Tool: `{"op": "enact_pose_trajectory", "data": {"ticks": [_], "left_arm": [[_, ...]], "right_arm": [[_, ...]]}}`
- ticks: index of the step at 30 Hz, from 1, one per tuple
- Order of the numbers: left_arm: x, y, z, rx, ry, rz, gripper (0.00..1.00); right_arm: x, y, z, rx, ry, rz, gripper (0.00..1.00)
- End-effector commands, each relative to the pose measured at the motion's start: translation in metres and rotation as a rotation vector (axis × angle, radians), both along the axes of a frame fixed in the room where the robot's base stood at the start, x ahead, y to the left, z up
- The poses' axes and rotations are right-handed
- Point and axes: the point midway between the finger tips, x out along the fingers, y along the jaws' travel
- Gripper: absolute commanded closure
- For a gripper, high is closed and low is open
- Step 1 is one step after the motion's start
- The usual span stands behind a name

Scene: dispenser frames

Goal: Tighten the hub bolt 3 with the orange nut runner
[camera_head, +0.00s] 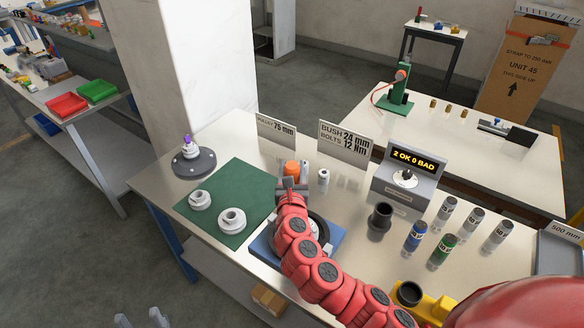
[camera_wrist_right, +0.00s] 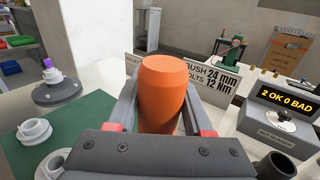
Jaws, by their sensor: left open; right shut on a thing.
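My right gripper (camera_head: 291,184) is shut on the orange nut runner (camera_head: 291,168). In the right wrist view the nut runner's orange body (camera_wrist_right: 163,90) stands between the two fingers; its lower end is hidden. Below the gripper, a dark round hub with a pale centre (camera_head: 319,229) sits on a blue base (camera_head: 262,246). My right arm covers much of it, and I cannot make out bolt 3. My left gripper (camera_head: 140,319) shows only partly at the bottom left edge; it is open and away from the bench.
A green mat (camera_head: 240,184) holds white flanged parts (camera_head: 232,220). A dark disc with a purple-topped post (camera_head: 193,162) stands behind. A display (camera_head: 414,160) reads "2 OK 0 BAD". A dark cup (camera_head: 380,221) and several labelled cylinders (camera_head: 443,250) stand to the right.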

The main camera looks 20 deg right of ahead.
Motion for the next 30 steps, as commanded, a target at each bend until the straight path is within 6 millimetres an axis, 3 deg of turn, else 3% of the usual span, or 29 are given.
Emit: {"op": "enact_pose_trajectory", "data": {"ticks": [30], "left_arm": [[0.0,0.0,-0.0049,0.0,0.0,0.0,0.5]], "right_arm": [[0.0001,0.0004,-0.0071,-0.001,-0.002,0.001,1.0]]}}
